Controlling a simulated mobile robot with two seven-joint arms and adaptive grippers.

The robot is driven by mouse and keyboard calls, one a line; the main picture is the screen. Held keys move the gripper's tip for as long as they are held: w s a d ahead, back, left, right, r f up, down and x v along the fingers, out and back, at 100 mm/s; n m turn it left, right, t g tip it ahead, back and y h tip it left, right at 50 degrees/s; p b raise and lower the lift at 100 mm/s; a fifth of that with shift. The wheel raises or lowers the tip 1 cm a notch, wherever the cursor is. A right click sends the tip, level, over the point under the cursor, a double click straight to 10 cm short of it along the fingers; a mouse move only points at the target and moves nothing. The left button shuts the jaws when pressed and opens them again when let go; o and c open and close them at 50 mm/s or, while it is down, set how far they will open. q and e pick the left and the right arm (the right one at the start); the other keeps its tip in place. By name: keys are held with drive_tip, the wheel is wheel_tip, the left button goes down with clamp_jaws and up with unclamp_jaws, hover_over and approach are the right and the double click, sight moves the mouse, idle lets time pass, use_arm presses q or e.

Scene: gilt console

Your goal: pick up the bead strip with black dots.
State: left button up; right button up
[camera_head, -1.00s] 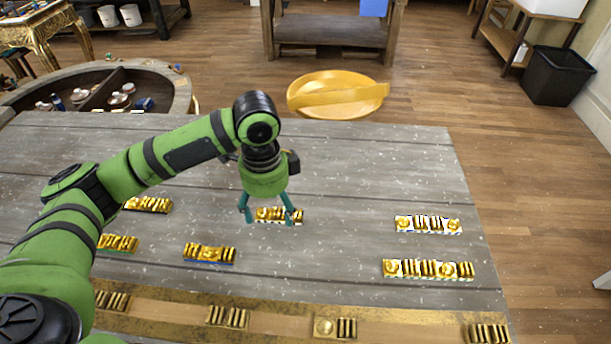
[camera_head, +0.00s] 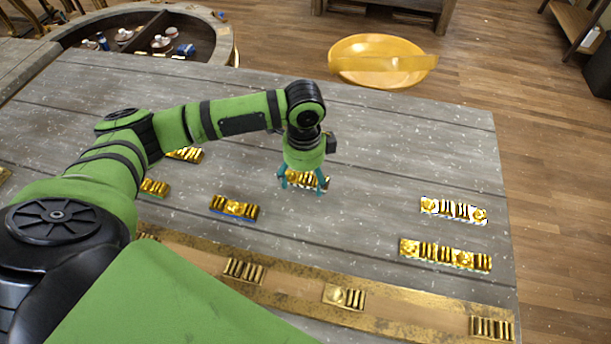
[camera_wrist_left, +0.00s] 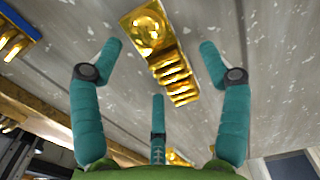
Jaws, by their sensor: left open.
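My left gripper (camera_head: 303,187) is open over a short gold bead strip (camera_head: 315,181) on the grey table. In the left wrist view the fingers of the gripper (camera_wrist_left: 160,47) are spread, and the strip (camera_wrist_left: 165,55) lies between and beyond their tips, with a round boss at one end and ribs along it. I see no finger touching it. Black dots cannot be made out on this strip. Two more gold strips with pale bases, a shorter one (camera_head: 453,210) and a longer one (camera_head: 446,255), lie at the right. My right gripper is not in view.
A blue-edged strip (camera_head: 234,208) and other gold strips (camera_head: 154,187) lie to the left. A gilt rail (camera_head: 300,291) with ribbed pieces runs along the near side. A yellow bowl (camera_head: 378,76) is beyond the far edge.

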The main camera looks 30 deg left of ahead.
use_arm(q)
drive_tip(key=c, duration=1.3)
drive_tip(key=shift+r, duration=0.15)
